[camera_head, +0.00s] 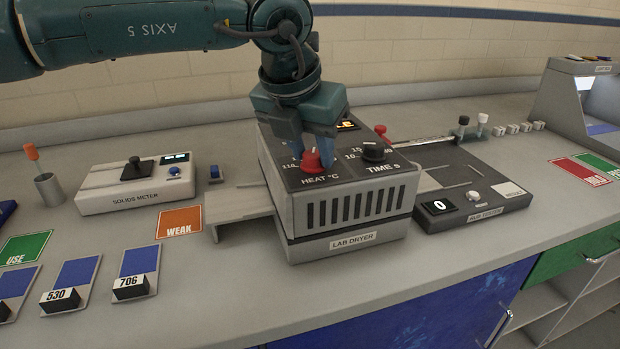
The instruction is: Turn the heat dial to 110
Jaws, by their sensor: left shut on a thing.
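The lab dryer (347,238) is a grey box with a dark sloped top, standing in the middle of the counter. Its red heat dial (311,161) sits above the label "HEAT °C". My left gripper (312,150) reaches down from above with its blue fingers shut on the heat dial. The gripper hides most of the heat scale, so the dial's setting cannot be read. The black time dial (374,151) is to the right of it, untouched. A small lit display (346,125) is partly hidden behind the gripper. My right gripper is not in view.
A solids meter (137,184) and a cup (49,189) with an orange-tipped tool stand at left. Sample cards marked 530 (60,295) and 706 (130,281) lie in front. A rub tester (472,200) is close to the dryer's right.

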